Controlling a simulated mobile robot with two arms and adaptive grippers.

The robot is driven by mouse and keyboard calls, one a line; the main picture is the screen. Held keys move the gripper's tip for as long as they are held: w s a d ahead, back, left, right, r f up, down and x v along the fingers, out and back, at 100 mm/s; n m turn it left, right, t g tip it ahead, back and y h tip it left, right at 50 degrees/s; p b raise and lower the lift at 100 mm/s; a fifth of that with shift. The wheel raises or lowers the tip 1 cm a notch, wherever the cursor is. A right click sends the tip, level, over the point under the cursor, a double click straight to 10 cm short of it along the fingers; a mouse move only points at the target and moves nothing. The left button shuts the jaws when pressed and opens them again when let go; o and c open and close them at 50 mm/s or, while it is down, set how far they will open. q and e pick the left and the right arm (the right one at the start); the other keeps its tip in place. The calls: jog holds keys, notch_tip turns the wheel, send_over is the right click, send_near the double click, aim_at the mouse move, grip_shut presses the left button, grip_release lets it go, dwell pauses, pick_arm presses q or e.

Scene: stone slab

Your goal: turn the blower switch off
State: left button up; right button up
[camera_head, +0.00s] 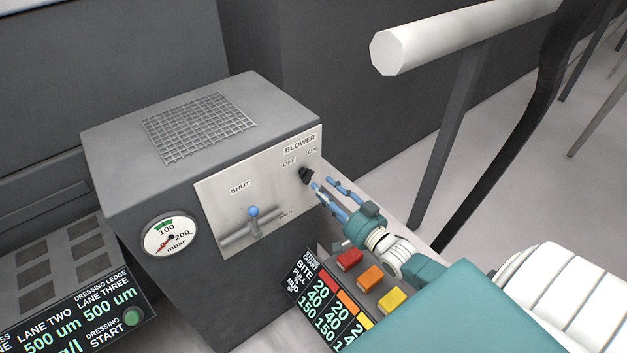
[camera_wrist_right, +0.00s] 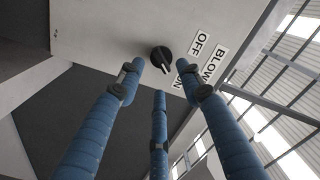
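The blower switch is a black rotary knob (camera_head: 306,175) on the light panel of a grey box, below the OFF and ON labels. In the right wrist view the knob (camera_wrist_right: 161,56) has a pale-tipped pointer, turned more to the ON side than to OFF. My right gripper (camera_head: 323,186) has blue fingers spread open just in front of the knob. In the right wrist view the fingers (camera_wrist_right: 162,88) point at the panel, with the knob beyond their tips and nothing held. Contact cannot be told for certain. My left gripper is not in view.
A lever with a blue ball (camera_head: 253,212) sits left of the knob, by SHUT and OPEN labels. A gauge (camera_head: 170,236) is on the box's left side. Red, orange and yellow buttons (camera_head: 370,277) lie below my right arm. A thick pale rail (camera_head: 460,32) stands at upper right.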

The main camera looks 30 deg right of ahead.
aim_at(306, 175)
jog(key=shift+w+a, duration=0.15)
jog(key=shift+w, duration=2.15)
jog(key=shift+f, duration=0.1)
jog(key=shift+c, duration=0.2)
grip_shut()
